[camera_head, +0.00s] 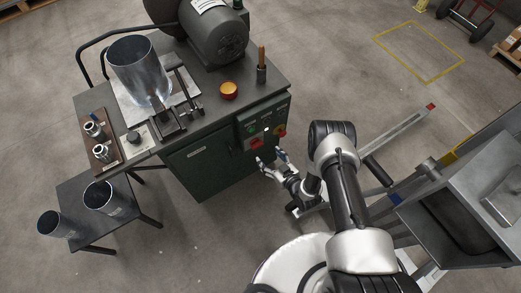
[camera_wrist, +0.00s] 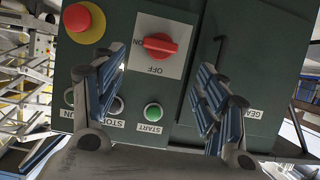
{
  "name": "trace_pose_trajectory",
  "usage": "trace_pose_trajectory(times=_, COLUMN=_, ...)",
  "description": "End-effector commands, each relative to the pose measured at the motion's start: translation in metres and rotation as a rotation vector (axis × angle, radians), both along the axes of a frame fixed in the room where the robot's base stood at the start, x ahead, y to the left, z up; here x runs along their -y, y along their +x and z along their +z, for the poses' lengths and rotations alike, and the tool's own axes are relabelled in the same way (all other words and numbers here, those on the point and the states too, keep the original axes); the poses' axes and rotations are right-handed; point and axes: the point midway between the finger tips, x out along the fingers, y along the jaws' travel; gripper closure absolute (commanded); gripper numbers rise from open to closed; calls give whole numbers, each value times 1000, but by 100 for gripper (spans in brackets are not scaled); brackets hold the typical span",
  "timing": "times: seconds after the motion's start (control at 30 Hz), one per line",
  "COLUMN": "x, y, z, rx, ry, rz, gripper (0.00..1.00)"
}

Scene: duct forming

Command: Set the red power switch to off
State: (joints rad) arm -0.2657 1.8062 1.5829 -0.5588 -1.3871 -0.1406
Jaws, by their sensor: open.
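The red power switch (camera_wrist: 160,45) is a rotary knob on a light plate (camera_wrist: 165,18) marked ON and OFF, seen upside down in the wrist view. Its handle lies across the picture, with its left end by the ON mark; OFF is printed below it. The switch also shows as a small red knob in the head view (camera_head: 256,142), low on the cabinet's control panel. My gripper (camera_wrist: 160,78) is open and empty, with one finger on each side of the picture and the switch between and beyond them. In the head view my gripper (camera_head: 270,158) is just in front of the panel.
A red emergency stop on yellow (camera_wrist: 84,22) sits left of the switch in the wrist view. A green START button (camera_wrist: 153,112) is below, with a STOP button partly behind the left finger. The dark green cabinet (camera_head: 200,160) carries a machine and tools.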

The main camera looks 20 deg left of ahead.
Motion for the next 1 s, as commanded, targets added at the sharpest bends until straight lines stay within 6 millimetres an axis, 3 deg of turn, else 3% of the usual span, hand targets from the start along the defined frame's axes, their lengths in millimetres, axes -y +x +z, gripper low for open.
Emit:
trace_pose_trajectory(times=0.2, x=-33, y=27, z=-21, rx=3, ry=-1, rz=3, gripper=33)
trace_pose_trajectory(times=0.4, x=-52, y=44, z=-30, rx=1, ry=-1, rz=1, gripper=33)
trace_pose_trajectory(times=0.83, x=-58, y=50, z=-32, rx=-1, ry=-1, rz=0, gripper=33)
trace_pose_trajectory(times=1.0, x=-58, y=50, z=-32, rx=0, ry=-1, rz=-1, gripper=45)
